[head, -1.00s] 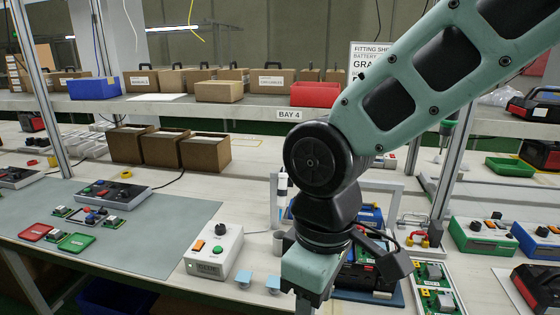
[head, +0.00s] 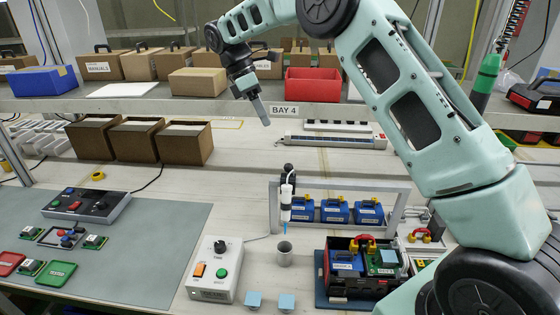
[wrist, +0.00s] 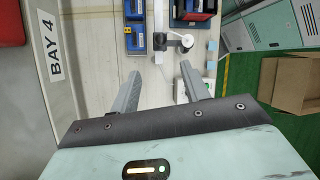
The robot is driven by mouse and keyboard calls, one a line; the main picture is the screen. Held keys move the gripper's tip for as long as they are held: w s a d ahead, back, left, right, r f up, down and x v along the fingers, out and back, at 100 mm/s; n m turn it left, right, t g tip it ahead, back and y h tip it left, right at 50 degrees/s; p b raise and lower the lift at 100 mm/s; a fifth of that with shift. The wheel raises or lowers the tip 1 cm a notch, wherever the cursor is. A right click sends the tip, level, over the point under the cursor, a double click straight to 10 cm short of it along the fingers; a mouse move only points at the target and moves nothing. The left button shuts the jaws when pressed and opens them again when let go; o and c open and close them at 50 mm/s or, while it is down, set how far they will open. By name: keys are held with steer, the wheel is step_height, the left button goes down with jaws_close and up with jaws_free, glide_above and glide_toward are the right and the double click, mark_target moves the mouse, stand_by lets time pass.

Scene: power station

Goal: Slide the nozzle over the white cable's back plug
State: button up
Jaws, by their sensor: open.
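My gripper (head: 262,114) is raised over the back of the bench, in front of the shelf edge. Its jaws are apart with nothing between them in the wrist view (wrist: 158,82). A slim white tool with a black top and a blue tip (head: 286,205) hangs upright over a grey cup (head: 284,255); its tip may be the nozzle. My gripper is above and behind it, well apart. A black open case (head: 337,282) with blue and green parts and a red handle stands right of the cup. I cannot make out the white cable's back plug.
A grey frame (head: 400,208) spans several blue boxes (head: 335,210). A control box (head: 214,270) with knob and buttons stands left of the cup; two pale blue blocks (head: 287,301) lie in front. The shelf edge (head: 120,105) with cartons and a red bin (head: 312,80) borders my gripper.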

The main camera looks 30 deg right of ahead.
mark_target(287, 164)
steer(key=p+x, duration=0.3)
steer(key=x, duration=1.4)
steer(key=shift+a, duration=0.1)
jaws_close()
